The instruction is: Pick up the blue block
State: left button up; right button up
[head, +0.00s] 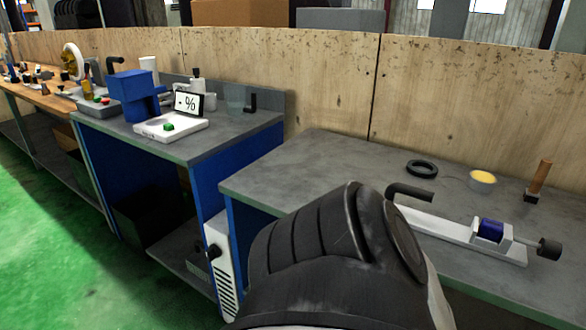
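A small dark blue block (491,230) sits in a white fixture (455,233) on the right grey table. The fixture has a long flat bar, a black bent handle at its left end and a dark round knob (549,249) at its right end. A larger blue boxy body (132,96) stands on the left grey table, behind a white plate. Neither of my grippers shows. A black and grey link of my arm fills the lower middle and hides the front of the right table.
A black ring (421,169), a cup with yellow contents (482,181) and a brown-handled tool (538,181) stand on the right table (310,165). Its back left is clear. A wooden wall closes the back.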

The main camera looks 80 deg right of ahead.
aim_at(489, 229)
jog(key=k, duration=1.6)
jog(key=z, duration=0.05)
